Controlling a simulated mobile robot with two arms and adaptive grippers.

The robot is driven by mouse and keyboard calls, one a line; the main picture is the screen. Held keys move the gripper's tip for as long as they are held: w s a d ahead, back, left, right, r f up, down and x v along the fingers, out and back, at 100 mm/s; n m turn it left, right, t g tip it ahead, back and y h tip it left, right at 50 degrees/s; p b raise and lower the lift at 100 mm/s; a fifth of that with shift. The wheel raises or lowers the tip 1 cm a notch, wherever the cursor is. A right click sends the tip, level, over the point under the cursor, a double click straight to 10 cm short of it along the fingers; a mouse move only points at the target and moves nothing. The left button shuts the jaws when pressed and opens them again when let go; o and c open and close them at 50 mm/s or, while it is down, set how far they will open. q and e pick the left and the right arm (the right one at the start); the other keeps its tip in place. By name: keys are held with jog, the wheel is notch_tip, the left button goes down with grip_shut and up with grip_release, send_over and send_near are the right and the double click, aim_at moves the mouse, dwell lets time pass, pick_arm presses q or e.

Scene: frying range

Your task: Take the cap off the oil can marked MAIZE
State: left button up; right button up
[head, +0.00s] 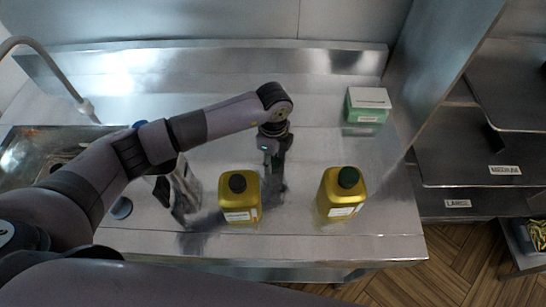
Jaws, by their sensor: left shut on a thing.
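Two yellow oil cans stand upright on the steel counter. The left can (239,203) has a dark round top at its neck; I cannot tell whether this is a cap or an opening. My left gripper (270,163) points down just behind and right of the left can, apart from the right can. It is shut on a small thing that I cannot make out. My right gripper is out of view.
A green and white box (367,105) stands at the counter's back right. A shiny metal container (176,187) stands left of the cans, partly behind my left arm. A sink (32,143) lies at far left. Shelves marked LARGE and MEDIUM stand right. The counter between the cans is clear.

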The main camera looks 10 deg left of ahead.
pick_arm(q)
jog(key=shift+f, duration=0.15)
jog(key=o, duration=1.3)
